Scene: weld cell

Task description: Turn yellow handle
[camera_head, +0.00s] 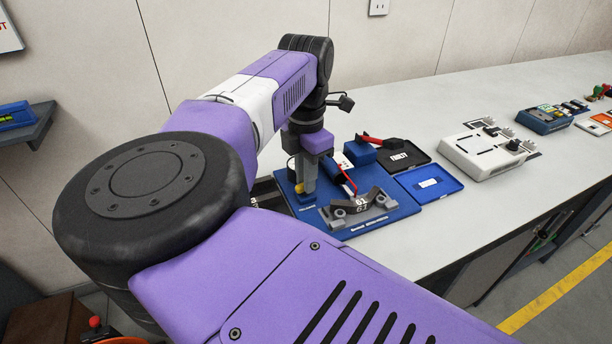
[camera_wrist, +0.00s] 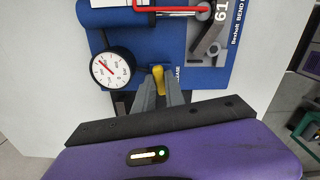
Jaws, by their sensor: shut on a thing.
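The yellow handle (camera_wrist: 158,79) shows in the wrist view between the tips of my gripper (camera_wrist: 159,90), at the near edge of the blue fixture board. My gripper is shut on it. In the head view my gripper (camera_head: 304,190) points down at the left part of the blue board (camera_head: 352,231), and only a small bit of the yellow handle (camera_head: 299,187) shows beside it. A round white pressure gauge (camera_wrist: 112,67) with a red needle sits left of the handle in the wrist view. Part of the handle is hidden by the fingers.
A grey bending piece marked 61 (camera_head: 361,206) and a red lever (camera_head: 348,178) sit on the board near my gripper. A blue tray (camera_head: 428,184), a black tray (camera_head: 404,157) and a white device (camera_head: 484,150) stand to the right. The bench front is clear.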

